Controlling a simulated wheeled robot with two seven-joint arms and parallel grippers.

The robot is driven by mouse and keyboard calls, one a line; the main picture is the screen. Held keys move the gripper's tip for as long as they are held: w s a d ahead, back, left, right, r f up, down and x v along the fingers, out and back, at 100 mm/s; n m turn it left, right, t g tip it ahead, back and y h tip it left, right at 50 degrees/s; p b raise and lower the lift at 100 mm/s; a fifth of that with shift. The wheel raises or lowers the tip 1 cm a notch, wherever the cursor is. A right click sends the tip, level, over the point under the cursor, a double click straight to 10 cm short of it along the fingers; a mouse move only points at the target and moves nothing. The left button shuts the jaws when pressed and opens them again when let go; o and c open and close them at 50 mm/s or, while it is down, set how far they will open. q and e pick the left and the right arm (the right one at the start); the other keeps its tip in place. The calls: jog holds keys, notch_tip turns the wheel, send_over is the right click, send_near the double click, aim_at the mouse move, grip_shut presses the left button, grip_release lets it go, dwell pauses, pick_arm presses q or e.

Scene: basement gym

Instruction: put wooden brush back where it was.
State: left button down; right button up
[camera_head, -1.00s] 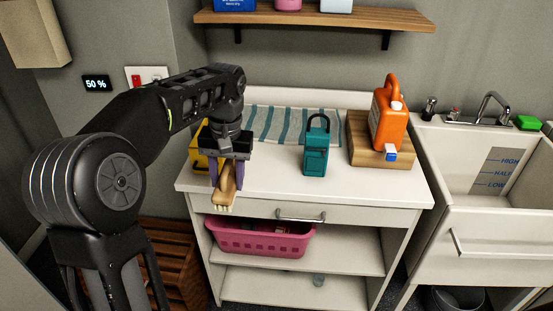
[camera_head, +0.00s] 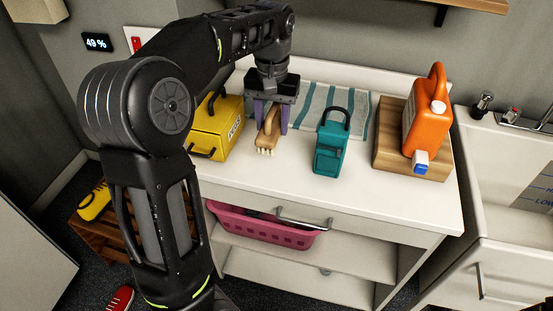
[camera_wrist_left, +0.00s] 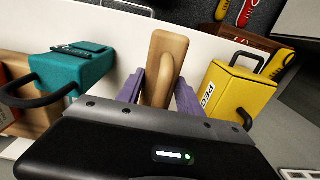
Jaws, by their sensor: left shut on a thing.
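The wooden brush (camera_head: 267,133) is light wood with pale bristles pointing toward the front. My left gripper (camera_head: 271,120) has its purple fingers on either side of the brush handle and is shut on it. The brush is over the white counter (camera_head: 351,196), between a yellow box (camera_head: 215,127) and a teal box (camera_head: 331,146). I cannot tell whether it touches the counter. In the left wrist view the brush (camera_wrist_left: 165,67) stands out between the two fingers (camera_wrist_left: 160,88). My right gripper is not in view.
A blue-striped towel (camera_head: 335,100) lies behind the brush. An orange jug (camera_head: 424,120) stands on a wooden block (camera_head: 391,140) at the right. A pink basket (camera_head: 262,227) sits on the shelf below. The counter's front middle is clear. A sink is at far right.

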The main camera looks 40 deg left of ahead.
pick_arm(q)
jog(key=shift+f, duration=3.2)
jog(key=shift+f, duration=0.1)
jog(key=shift+f+p, duration=0.35)
jog(key=shift+f, duration=1.4)
jog(key=shift+f, duration=0.15)
jog(key=c, duration=0.8)
grip_release()
jog(key=shift+o, duration=0.2)
notch_tip(320, 180, up, 12)
jog(key=shift+r+b, duration=0.2)
jog(key=shift+b, duration=0.2)
